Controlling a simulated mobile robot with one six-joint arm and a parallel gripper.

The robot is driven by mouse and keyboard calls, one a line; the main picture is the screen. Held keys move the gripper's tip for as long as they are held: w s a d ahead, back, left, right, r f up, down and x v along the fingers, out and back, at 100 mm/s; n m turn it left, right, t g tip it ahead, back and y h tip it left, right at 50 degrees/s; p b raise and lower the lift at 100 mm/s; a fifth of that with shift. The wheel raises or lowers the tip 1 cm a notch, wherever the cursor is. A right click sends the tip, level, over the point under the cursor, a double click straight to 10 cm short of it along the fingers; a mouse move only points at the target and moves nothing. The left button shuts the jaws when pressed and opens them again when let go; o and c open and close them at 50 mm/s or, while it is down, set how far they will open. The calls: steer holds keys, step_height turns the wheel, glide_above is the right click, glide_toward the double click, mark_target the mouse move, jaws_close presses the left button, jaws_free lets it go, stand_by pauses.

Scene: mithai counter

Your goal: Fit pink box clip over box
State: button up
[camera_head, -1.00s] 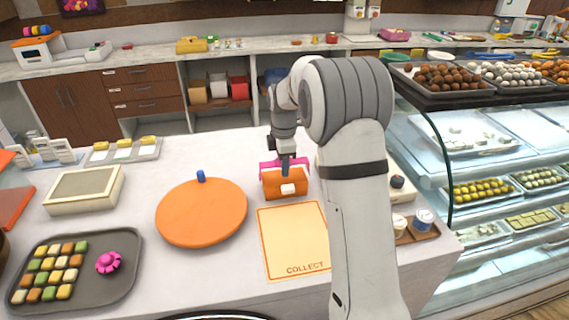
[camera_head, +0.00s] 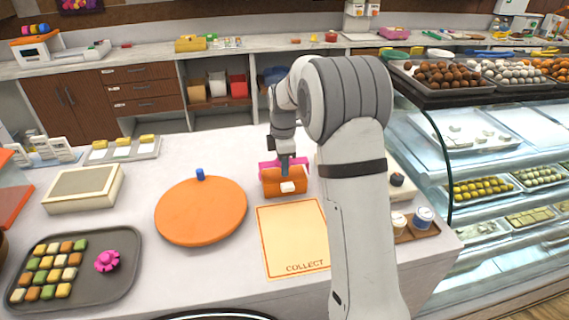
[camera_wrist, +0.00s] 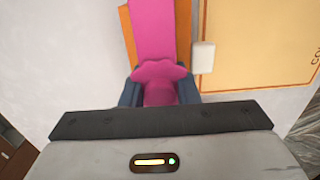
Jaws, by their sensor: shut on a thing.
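The orange box (camera_head: 270,188) with a white tab on its front stands on the counter behind the collect mat. The pink clip (camera_head: 268,169) shows at the box's back and upper side. In the wrist view a pink strip (camera_wrist: 153,30) of the clip lies across the orange box (camera_wrist: 184,35). My gripper (camera_wrist: 160,88) is shut on the clip's pink scalloped knob (camera_wrist: 160,72), one dark finger on each side. My gripper also shows just above the box in the head view (camera_head: 285,168). I cannot tell whether the clip is fully seated.
The orange mat marked COLLECT (camera_head: 292,240) lies in front of the box. A round orange lid (camera_head: 201,212) with a blue knob lies to the left. A grey tray (camera_head: 110,270) with sweets and a pink piece is front left. Small jars (camera_head: 422,218) stand right.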

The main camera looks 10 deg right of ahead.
steer(key=shift+f, duration=0.15)
steer(key=shift+f+b, duration=0.45)
steer(key=shift+f, duration=0.1)
steer(key=o, duration=1)
steer(key=shift+r+p, duration=3.8)
steer(key=shift+r, duration=1.7)
